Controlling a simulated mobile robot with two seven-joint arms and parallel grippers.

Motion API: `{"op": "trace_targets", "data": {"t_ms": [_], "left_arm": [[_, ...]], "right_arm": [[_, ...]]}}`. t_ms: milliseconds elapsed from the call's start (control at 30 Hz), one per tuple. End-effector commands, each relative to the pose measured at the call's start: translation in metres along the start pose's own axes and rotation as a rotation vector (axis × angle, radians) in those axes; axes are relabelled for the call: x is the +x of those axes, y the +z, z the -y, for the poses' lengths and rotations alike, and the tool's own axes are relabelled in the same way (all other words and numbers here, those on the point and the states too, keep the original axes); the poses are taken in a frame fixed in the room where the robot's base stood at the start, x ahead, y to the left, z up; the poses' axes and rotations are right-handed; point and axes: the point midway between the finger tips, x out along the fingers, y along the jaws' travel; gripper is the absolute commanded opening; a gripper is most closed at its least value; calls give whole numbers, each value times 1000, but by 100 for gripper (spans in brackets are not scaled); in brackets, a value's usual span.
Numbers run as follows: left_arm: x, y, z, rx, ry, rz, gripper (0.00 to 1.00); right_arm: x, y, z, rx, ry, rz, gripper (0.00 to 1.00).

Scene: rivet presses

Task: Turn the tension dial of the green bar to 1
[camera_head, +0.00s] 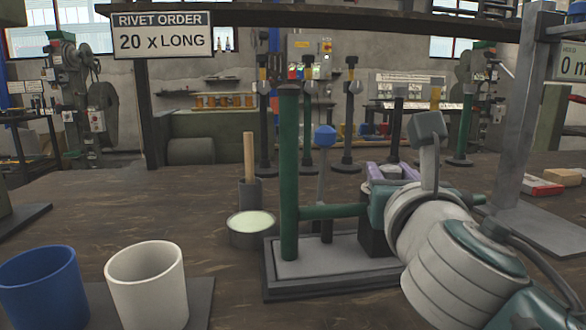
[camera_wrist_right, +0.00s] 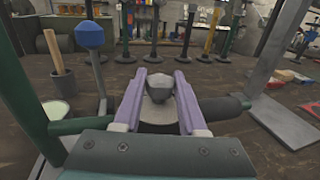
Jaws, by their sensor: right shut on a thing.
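The green bar (camera_head: 289,175) stands upright on a grey base plate (camera_head: 325,266), with a green crosspiece running right toward my arm. My right gripper (camera_head: 391,172) is behind my wrist in the head view, its purple fingers partly showing. In the right wrist view its fingers (camera_wrist_right: 163,82) are closed on both sides of a grey knob (camera_wrist_right: 159,88), which looks like the tension dial. A dark round body (camera_head: 374,236) lies below the fingers. No dial numbers can be read. My left gripper is not in view.
A lever with a blue ball (camera_head: 325,138) stands close behind the green bar. A blue cup (camera_head: 42,288) and a white cup (camera_head: 146,286) are front left. A pale-filled dish (camera_head: 252,226) sits left of the base. A grey post (camera_head: 520,120) rises at right.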

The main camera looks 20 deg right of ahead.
Motion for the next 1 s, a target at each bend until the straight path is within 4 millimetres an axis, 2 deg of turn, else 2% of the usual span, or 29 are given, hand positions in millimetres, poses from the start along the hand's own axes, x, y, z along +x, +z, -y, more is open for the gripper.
{"op": "trace_targets", "data": {"t_ms": [367, 667, 833, 1000], "left_arm": [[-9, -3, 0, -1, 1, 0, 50], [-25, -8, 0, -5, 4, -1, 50], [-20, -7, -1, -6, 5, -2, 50], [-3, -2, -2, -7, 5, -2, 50]], "right_arm": [[0, 2, 1, -4, 64, 0, 0], [0, 2, 2, -11, 281, -1, 0], [1, -2, 2, -11, 442, 0, 0], [1, -6, 1, -8, 604, 0, 0]]}}
